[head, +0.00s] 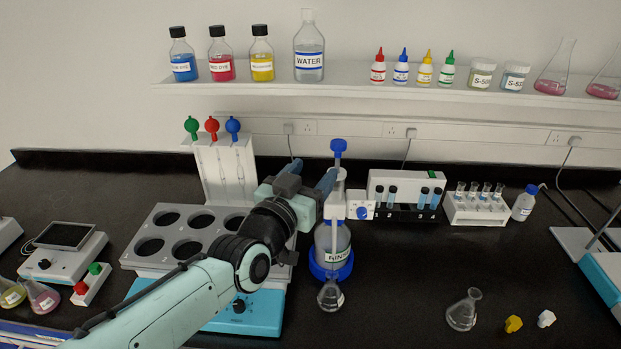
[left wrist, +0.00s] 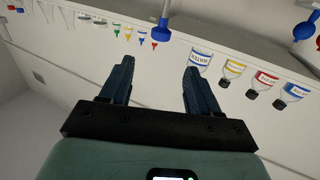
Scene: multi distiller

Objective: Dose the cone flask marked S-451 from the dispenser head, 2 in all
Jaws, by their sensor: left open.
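The dispenser head (head: 347,207) sits on a clear labelled bottle (head: 333,243) standing in a blue ring. Its plunger with a blue knob (head: 338,146) rises from the top; the knob also shows in the left wrist view (left wrist: 161,31), beyond the fingertips. A small cone flask (head: 331,296) stands in front of the bottle; its marking is too small to read. My left gripper (head: 315,178) is open and empty, beside and just below the knob, its fingers close to the plunger. It also shows in the left wrist view (left wrist: 158,68). My right gripper is out of view.
Another cone flask (head: 463,311) stands at the front right by a yellow stopper (head: 513,324) and a white one (head: 546,318). A block with round wells (head: 143,262) lies under my left arm. Tube racks (head: 477,211) stand to the right. A bottle shelf (head: 350,85) runs behind.

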